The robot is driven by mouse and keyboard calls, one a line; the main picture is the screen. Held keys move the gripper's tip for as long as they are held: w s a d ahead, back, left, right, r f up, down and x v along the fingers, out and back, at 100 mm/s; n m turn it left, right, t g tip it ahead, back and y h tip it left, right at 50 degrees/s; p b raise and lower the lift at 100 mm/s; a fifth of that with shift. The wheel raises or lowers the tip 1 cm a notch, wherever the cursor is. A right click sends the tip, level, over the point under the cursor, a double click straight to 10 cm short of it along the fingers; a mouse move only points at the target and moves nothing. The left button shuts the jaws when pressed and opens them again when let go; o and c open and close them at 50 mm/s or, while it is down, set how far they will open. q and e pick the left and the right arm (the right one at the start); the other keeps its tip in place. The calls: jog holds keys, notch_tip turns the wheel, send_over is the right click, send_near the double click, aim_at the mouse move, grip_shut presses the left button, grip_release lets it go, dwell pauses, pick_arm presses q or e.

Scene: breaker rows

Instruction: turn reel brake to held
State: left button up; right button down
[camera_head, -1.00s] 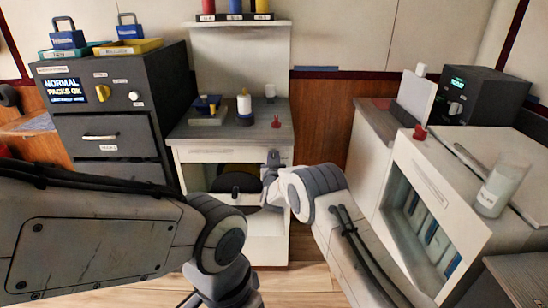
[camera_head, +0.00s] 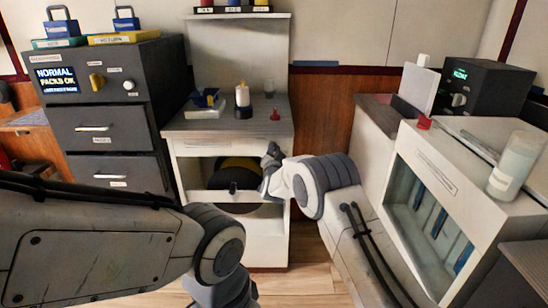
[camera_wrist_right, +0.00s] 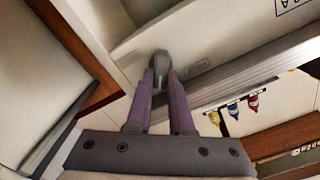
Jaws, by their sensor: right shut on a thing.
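The white cabinet (camera_head: 262,247) in the middle has an opening with a dark, partly yellow reel (camera_head: 238,164) inside. My right gripper (camera_head: 270,156) is at the upper right edge of this opening, tilted. In the right wrist view its two fingers (camera_wrist_right: 160,92) are shut on a small grey rounded handle (camera_wrist_right: 160,62) against a pale panel. It appears to be the reel brake; its marking and exact setting are hidden. My left arm crosses the lower left, and its fingers are out of view.
A dark drawer cabinet (camera_head: 108,125) stands left. The cabinet's grey top (camera_head: 215,127) holds a candle-like bottle (camera_head: 243,96), a glass (camera_head: 269,88) and a small red item (camera_head: 275,115). A white open-fronted unit (camera_head: 460,155) is right, with a beaker (camera_head: 513,165) on top.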

jog(key=shift+d+f+m+b, duration=0.1)
jog(key=shift+f+m+b, duration=0.05)
jog(key=shift+m+b, duration=1.8)
jog(key=shift+d+f+m+b, duration=0.1)
jog(key=shift+f+m+b, duration=0.05)
jog(key=shift+m+b, duration=1.75)
jog(key=shift+d+f+m+b, duration=0.1)
jog(key=shift+f+m+b, duration=0.05)
jog(key=shift+m+b, duration=1.8)
jog(key=shift+b, duration=0.3)
jog(key=c, duration=0.8)
grip_release()
jog(key=shift+f, duration=0.1)
jog(key=shift+s, duration=0.1)
jog(key=s, duration=1)
jog(key=shift+s+p, duration=0.15)
jog(key=shift+p, duration=0.3)
